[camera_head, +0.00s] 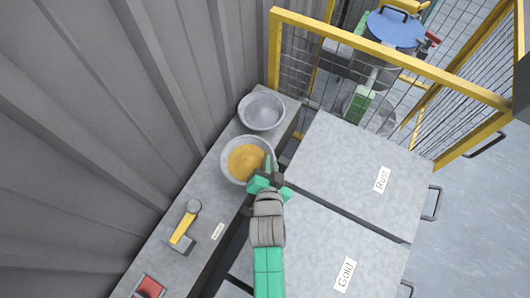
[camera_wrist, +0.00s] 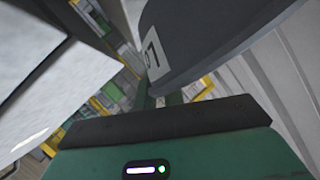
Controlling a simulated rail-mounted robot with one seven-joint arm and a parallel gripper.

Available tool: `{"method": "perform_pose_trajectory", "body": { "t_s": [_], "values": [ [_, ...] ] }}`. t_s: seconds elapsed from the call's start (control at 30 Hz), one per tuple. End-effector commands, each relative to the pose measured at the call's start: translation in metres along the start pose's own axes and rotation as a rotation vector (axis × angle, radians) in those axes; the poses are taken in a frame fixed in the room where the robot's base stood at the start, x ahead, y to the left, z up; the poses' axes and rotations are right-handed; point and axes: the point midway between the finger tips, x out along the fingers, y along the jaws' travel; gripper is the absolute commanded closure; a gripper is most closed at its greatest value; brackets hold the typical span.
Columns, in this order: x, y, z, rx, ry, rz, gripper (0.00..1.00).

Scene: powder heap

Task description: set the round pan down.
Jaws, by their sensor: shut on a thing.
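A round grey pan (camera_head: 226,168) with yellow-gold powder (camera_head: 246,161) in it is at the left end of my gripper, over the narrow grey bench. My gripper (camera_head: 268,170) is shut on the near right side of this pan. In the wrist view, the dark underside or side of the pan (camera_wrist: 205,35) with a white number label fills the top right, and my gripper (camera_wrist: 160,98) meets it there. The pan looks about level. Whether its base touches the bench cannot be told.
An empty grey pan (camera_head: 261,111) stands just beyond on the bench (camera_head: 200,215). A yellow-handled tool (camera_head: 184,228) and a red-filled box (camera_head: 149,287) lie nearer. Right are grey lids labelled "Rust" (camera_head: 350,160) and "Gold" (camera_head: 325,245). A yellow-framed mesh fence (camera_head: 390,62) bounds the back.

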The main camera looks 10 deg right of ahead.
Motion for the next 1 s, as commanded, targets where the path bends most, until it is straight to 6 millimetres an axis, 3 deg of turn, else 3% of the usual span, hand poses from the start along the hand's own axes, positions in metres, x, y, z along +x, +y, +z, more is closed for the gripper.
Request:
{"method": "perform_pose_trajectory", "body": {
  "t_s": [0.1, 0.2, 0.47, 0.67, 1.0],
  "values": [
    [0.027, -0.008, -0.003, 0.000, 0.003, -0.003, 1.00],
    [0.038, -0.012, -0.004, 0.000, 0.002, -0.002, 1.00],
    [0.050, -0.016, -0.006, 0.000, 0.003, -0.002, 1.00],
    [0.061, 0.002, 0.024, 0.001, -0.001, 0.000, 1.00],
    [0.062, 0.004, 0.027, 0.001, 0.001, -0.001, 1.00]
  ]
}}
